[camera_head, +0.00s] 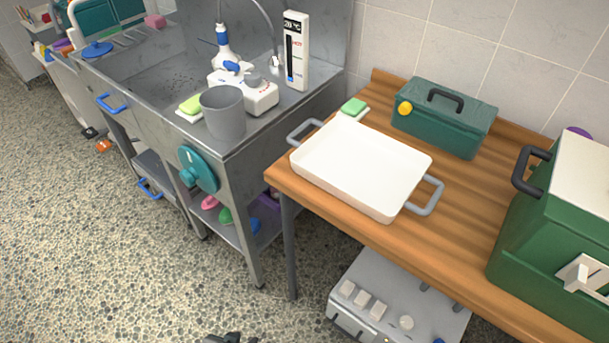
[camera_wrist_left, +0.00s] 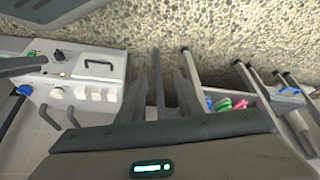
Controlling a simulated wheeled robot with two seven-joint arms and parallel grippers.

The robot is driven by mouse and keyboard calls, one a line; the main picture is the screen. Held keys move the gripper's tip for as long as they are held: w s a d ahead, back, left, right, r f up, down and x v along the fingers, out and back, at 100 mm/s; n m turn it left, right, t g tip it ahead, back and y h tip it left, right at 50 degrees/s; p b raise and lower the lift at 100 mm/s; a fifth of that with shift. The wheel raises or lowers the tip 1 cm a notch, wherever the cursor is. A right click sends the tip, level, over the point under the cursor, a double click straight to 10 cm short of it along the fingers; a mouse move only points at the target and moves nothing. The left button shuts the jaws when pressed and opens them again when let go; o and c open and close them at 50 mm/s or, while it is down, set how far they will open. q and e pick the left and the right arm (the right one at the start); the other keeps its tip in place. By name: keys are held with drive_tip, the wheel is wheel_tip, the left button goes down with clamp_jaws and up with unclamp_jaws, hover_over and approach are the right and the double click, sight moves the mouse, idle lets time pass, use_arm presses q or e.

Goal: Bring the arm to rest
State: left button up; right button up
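My left gripper (camera_head: 225,339) barely shows as a dark tip at the bottom edge of the head view, over the speckled floor and apart from the furniture. In the left wrist view its two dark fingers (camera_wrist_left: 167,85) stand apart with a gap between them. Nothing is held in that gap; the floor and a table leg show behind it. My right gripper is in neither view.
A wooden table (camera_head: 463,220) carries a white tray (camera_head: 362,167), a green toolbox (camera_head: 443,117) and a large green box (camera_head: 560,230). A steel sink bench (camera_head: 240,170) stands to its left. A grey unit (camera_head: 390,300) sits under the table. The front-left floor is clear.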

use_arm(q)
drive_tip(key=s+d+f+t+h, duration=0.1)
drive_tip(key=s+d+f+t, duration=0.1)
drive_tip(key=f, duration=1.3)
drive_tip(key=shift+s+d+f, duration=0.15)
drive_tip(key=shift+s+d, duration=0.25)
drive_tip(key=shift+s, duration=0.2)
